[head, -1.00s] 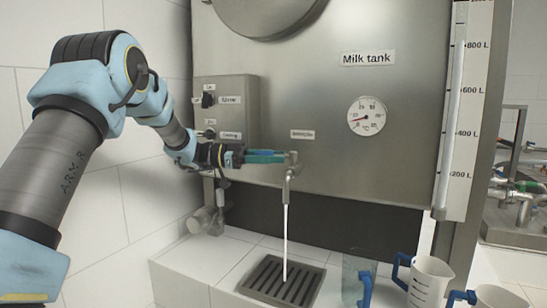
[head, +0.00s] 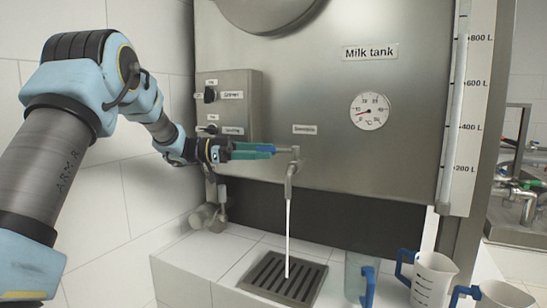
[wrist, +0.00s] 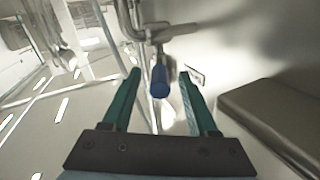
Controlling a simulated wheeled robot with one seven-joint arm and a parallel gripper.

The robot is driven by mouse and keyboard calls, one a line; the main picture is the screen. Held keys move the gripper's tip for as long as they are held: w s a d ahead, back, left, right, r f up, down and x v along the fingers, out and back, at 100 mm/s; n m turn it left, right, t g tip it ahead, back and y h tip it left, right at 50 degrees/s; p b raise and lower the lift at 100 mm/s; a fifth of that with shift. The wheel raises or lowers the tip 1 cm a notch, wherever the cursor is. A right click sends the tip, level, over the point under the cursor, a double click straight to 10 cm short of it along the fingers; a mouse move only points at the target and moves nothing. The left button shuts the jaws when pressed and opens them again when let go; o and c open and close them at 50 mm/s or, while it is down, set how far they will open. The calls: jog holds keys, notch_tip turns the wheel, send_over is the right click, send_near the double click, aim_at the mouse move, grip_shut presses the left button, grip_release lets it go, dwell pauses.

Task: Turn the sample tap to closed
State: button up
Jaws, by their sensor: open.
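The metal sample tap (head: 291,170) sticks out of the front of the milk tank, with its spout pointing down. A white stream (head: 288,225) runs from it. In the wrist view the tap's blue handle (wrist: 160,82) appears between my two green fingers, with no clear contact on either side. My gripper (head: 270,150) is open just left of the tap; it also shows in the wrist view (wrist: 160,73). In the head view the fingers hide the handle.
The stream falls onto a dark drain grate (head: 262,277) in the white tiled ledge. A clear jug (head: 355,275) and white jugs (head: 432,278) stand to its right. A switch box (head: 238,92) sits on the tank's left side, above my wrist.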

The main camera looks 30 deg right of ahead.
jog(key=b+v, duration=0.2)
jog(key=v, duration=0.5)
jog(key=shift+s, duration=0.15)
jog(key=c, duration=0.3)
jog(key=shift+s+a+r+m+h+b, duration=0.25)
jog(key=shift+m+h+b, duration=0.15)
jog(key=shift+b, duration=0.1)
jog(key=shift+c, duration=0.8)
jog(key=s+a+m+t+h+b, duration=0.1)
jog(key=t, duration=0.1)
jog(key=s+a+m+t+h+b, duration=0.1)
jog(key=s, duration=0.1)
jog(key=s+a+r+m+t+h+b, duration=0.1)
jog(key=m+t+b, duration=0.1)
jog(key=shift+s+a+t+h, duration=0.1)
jog(key=shift+s+t+h, duration=0.2)
jog(key=shift+h, duration=0.1)
grip_shut()
jog(key=s+a+f+m+t+b, duration=0.3)
jog(key=s+a+f+t+b, duration=0.1)
jog(key=s+a+t, duration=0.25)
jog(key=w+d+r+p, duration=0.1)
jog(key=w+d+p, duration=0.1)
jog(key=d, duration=0.4)
jog(key=w+d+r+p, duration=0.1)
jog(key=w+d+p, duration=0.1)
jog(key=d+p, duration=0.2)
jog(key=shift+w+d+m+t+h+p, duration=0.35)
jog(key=shift+d+t, duration=0.1)
jog(key=shift+d, duration=0.95)
